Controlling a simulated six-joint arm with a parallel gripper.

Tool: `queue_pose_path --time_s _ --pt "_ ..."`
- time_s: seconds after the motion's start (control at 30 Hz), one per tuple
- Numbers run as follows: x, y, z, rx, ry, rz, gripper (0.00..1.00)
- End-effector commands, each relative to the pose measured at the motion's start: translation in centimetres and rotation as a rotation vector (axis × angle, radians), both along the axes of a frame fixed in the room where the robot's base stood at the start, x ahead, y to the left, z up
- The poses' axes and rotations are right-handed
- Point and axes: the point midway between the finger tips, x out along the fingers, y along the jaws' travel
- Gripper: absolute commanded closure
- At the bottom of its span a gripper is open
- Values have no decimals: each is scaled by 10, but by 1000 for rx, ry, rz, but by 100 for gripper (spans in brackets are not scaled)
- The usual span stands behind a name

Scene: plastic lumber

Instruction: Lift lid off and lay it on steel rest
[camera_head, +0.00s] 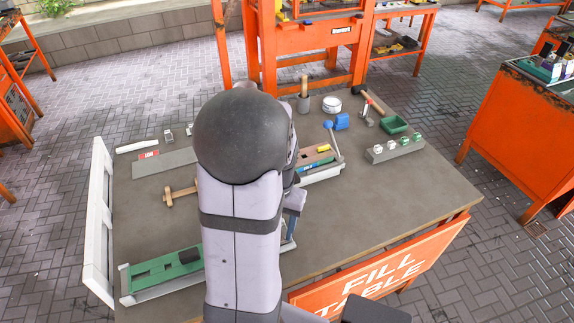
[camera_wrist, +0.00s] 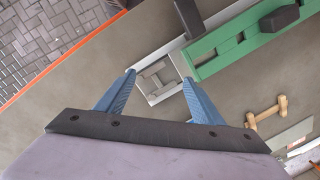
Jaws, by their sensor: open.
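A long green slotted plate, which looks like the lid (camera_head: 150,270), lies on a pale metal tray (camera_head: 172,289) at the front left of the table. A black block (camera_head: 189,256) sits on it. The wrist view also shows the green lid (camera_wrist: 240,50) and the black block (camera_wrist: 280,18). My gripper (camera_wrist: 158,78) is open with blue fingers, above the tray's end where a grey inside shows; nothing is held. In the head view my arm hides most of the gripper and part of the tray. A flat grey plate (camera_head: 165,163), possibly the steel rest, lies farther back.
A white rail (camera_head: 98,225) stands along the left edge. Another tray (camera_head: 322,172), a blue object (camera_head: 342,121) and a grey block (camera_head: 395,149) lie back right. The table's right front is clear.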

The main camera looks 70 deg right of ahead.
Motion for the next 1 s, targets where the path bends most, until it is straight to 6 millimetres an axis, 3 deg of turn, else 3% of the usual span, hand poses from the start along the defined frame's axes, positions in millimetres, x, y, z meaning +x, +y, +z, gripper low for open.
queue_pose_path --time_s 0.1,0.23,0.47,0.6,0.8,1.0 --pt "-15 -45 -3 -30 -43 -267 39" --pt "-18 -84 5 -57 -96 -529 39" --pt "1 -137 30 -73 -206 -919 39" --pt "13 -170 55 -57 -304 -1215 39" --pt "27 -200 83 61 -440 -1694 39" --pt "31 -205 86 221 -485 -2089 39"
